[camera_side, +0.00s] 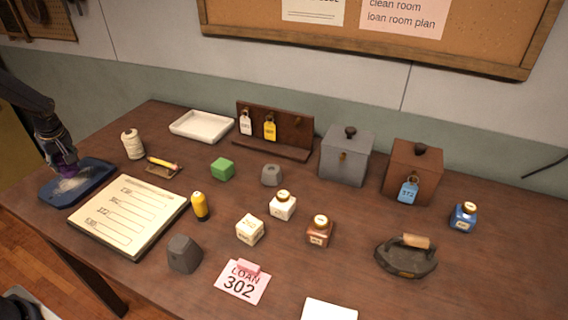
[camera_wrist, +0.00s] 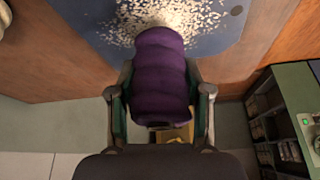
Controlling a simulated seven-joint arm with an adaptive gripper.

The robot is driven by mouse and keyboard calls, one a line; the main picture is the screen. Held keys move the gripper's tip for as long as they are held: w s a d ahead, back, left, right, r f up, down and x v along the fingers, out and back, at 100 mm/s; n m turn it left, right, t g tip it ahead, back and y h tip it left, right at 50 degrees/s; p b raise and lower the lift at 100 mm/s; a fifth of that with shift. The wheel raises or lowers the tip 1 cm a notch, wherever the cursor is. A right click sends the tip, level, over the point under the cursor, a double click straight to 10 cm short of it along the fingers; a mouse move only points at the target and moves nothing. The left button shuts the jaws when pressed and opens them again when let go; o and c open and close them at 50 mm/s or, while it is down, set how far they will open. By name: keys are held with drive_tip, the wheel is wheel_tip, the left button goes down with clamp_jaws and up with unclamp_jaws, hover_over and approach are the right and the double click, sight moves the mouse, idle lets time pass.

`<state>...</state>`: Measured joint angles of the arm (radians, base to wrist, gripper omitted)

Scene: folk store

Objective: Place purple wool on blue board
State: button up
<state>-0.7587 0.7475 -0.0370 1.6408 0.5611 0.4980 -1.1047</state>
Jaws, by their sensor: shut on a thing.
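The purple wool (camera_wrist: 160,80) is a ridged roll held between the two fingers of my gripper (camera_wrist: 160,105) in the wrist view. In the side view, my gripper (camera_side: 62,165) is at the far left, with the purple wool (camera_side: 66,172) showing dark beneath it. The blue board (camera_side: 92,183) lies at the left end of the table, with pale flakes on its surface. It also shows in the wrist view (camera_wrist: 224,40), behind the wool. The wool is over the board; I cannot tell whether they touch.
A large ledger (camera_side: 130,215) lies just in front of the blue board. A cream spool (camera_side: 132,145) and a small brown tray with a yellow stick (camera_side: 163,166) stand to its right. Bottles, blocks, boxes and an iron (camera_side: 405,258) fill the table further right.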

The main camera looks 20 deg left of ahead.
drive_tip(key=shift+f, duration=0.65)
drive_tip(key=shift+f, duration=0.15)
drive_tip(key=o, duration=0.9)
drive_tip(key=shift+o, duration=0.2)
